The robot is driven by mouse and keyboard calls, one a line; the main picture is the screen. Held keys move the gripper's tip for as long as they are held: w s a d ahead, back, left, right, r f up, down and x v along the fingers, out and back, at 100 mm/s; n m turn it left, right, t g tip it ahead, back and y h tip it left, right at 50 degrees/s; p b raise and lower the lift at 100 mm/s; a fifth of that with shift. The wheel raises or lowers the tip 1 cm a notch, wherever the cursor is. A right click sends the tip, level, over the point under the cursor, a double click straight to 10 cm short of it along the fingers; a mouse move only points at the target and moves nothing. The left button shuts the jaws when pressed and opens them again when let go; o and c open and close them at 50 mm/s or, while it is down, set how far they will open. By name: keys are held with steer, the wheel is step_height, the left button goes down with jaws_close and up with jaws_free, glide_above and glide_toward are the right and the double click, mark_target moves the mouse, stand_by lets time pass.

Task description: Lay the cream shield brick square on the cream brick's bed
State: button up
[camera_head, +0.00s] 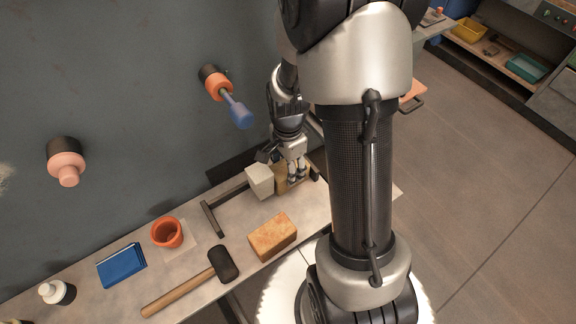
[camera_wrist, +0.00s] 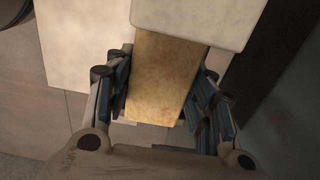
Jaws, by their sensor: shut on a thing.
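My gripper (camera_head: 296,176) is at the back right end of the bench, pointing down. It is shut on a yellowish-tan brick (camera_head: 281,181), which also shows between the fingers in the wrist view (camera_wrist: 165,80). A pale cream block (camera_head: 260,182) is just left of the held brick. In the wrist view the cream block (camera_wrist: 195,18) overlaps the far end of the tan brick; I cannot tell whether they touch. Which piece is the shield brick is not clear. The brick's bed is not clearly visible.
A blue-tipped fixture (camera_head: 236,110) sticks out of the wall above.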

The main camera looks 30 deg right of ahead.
stand_by(0.3)
steer(key=o, duration=1.5)
steer(key=shift+o, duration=0.4)
steer(key=o, duration=0.4)
steer(key=shift+r+p, duration=1.1)
steer(key=shift+r, duration=1.85)
